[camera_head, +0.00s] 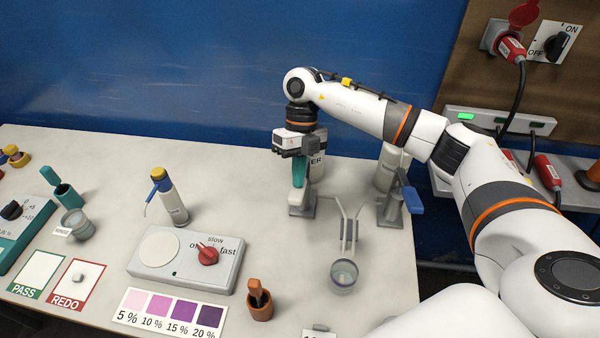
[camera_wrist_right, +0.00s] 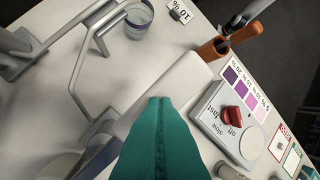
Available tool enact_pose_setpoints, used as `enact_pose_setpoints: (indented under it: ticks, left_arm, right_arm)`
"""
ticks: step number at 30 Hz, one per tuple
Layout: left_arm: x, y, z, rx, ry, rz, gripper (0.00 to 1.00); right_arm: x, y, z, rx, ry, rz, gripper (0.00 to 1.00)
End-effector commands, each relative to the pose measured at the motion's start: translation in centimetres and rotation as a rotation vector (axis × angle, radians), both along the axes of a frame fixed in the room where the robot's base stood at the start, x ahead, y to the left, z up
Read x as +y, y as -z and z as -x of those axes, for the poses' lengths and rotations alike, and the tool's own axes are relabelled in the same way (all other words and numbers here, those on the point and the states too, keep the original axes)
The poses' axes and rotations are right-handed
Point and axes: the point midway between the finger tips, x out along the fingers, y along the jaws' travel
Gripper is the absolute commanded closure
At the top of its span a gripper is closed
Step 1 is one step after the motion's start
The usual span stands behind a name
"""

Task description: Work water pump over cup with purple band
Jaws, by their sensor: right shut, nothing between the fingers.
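The cup with the purple band (camera_head: 343,277) stands upright near the table's front right, below a thin bent metal frame (camera_head: 349,235). It also shows at the top of the wrist view (camera_wrist_right: 139,22). The water pump (camera_head: 318,168) is a pale upright body with a label ending in "ER", partly hidden behind my right gripper. My right gripper (camera_head: 299,186) points down with its teal fingers together and empty, above a pale stand. In the wrist view the shut fingers (camera_wrist_right: 158,103) lie over a white rounded part (camera_wrist_right: 187,75); whether they touch it, I cannot tell. My left gripper is out of view.
A control box with red knob (camera_head: 185,262), color chart (camera_head: 170,315) and brown pot (camera_head: 260,306) lie left of the cup. A squeeze bottle (camera_head: 170,200) stands farther left. A stand with blue lever (camera_head: 412,200) is on the right. Bare table lies left of the pump.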

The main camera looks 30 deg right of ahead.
Motion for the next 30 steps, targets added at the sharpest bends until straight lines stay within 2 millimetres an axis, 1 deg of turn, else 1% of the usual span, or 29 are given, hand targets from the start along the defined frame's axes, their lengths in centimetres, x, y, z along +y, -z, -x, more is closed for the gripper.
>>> enact_pose_setpoints:
  ticks: [15,16,20,22,27,30]
  left_arm:
    - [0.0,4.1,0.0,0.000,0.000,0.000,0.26]
    - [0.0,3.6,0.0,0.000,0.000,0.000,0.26]
    - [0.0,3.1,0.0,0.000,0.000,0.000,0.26]
    - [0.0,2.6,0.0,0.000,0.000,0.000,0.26]
    - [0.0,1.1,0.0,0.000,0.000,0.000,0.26]
    - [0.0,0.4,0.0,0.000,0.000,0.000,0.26]
  right_arm:
    - [0.4,6.1,0.7,0.001,0.001,0.003,1.00]
    - [0.4,5.4,0.6,0.000,0.000,0.002,1.00]
    - [0.4,4.8,0.5,-0.001,0.002,0.001,1.00]
    - [0.3,4.0,0.4,-0.002,0.002,0.001,1.00]
    - [0.0,1.4,0.1,-0.003,0.002,0.002,1.00]
    - [-0.1,0.2,-0.1,-0.002,0.003,0.003,1.00]
